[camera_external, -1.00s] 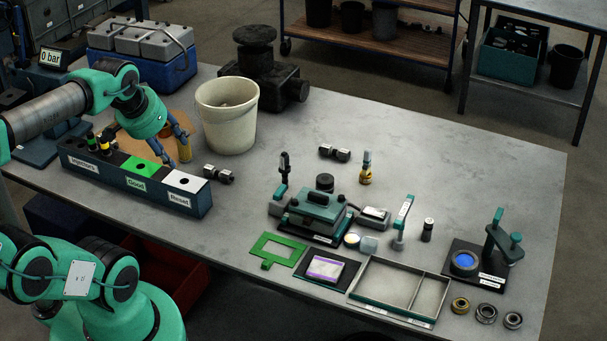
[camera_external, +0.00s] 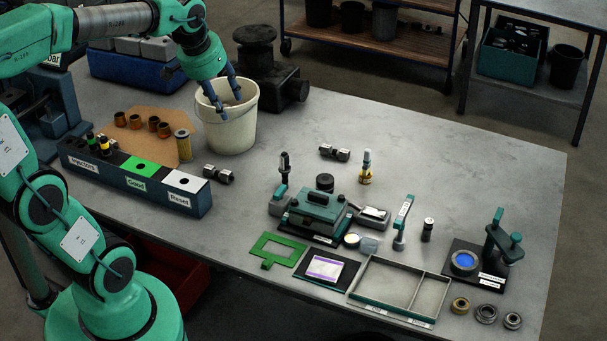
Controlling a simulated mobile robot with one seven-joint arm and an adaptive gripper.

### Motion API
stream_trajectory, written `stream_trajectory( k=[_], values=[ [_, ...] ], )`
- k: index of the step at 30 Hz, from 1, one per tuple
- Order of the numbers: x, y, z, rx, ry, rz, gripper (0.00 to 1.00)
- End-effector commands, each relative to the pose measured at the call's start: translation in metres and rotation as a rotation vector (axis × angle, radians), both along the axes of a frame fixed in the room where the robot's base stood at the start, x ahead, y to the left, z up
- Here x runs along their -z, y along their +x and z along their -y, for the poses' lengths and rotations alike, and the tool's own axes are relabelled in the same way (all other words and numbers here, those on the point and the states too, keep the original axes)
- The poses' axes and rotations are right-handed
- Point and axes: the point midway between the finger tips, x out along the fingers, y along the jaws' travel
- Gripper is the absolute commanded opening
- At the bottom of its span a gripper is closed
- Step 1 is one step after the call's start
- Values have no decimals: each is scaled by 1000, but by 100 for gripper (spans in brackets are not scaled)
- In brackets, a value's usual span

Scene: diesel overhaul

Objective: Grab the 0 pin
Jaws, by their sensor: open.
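My gripper (camera_external: 228,103) is open and points down, with its fingers in front of or over the mouth of the cream bucket (camera_external: 229,131). I see nothing between the fingers. I cannot make out any part marked as the 0 pin. A small dark upright cylinder with a light top (camera_external: 427,230) stands right of centre. Two dark and silver double-ended parts lie on the table: one beside the labelled block (camera_external: 218,174), another farther back (camera_external: 334,152).
The block labelled Injectors, Good and Reset (camera_external: 140,184) stands at left, near brown cups (camera_external: 136,121). A teal fixture (camera_external: 317,212), a divided tray (camera_external: 400,290) and a stand with a blue disc (camera_external: 465,263) occupy the front. The table's back right is clear.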

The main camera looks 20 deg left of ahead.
Motion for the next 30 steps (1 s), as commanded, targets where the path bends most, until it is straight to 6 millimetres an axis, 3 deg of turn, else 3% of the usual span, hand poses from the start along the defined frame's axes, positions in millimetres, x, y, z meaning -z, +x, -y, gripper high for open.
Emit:
stream_trajectory(
  k=[14,30],
  values=[
    [-4,101,75,68,3,-81,43],
    [34,195,181,139,19,-166,43]
  ],
)
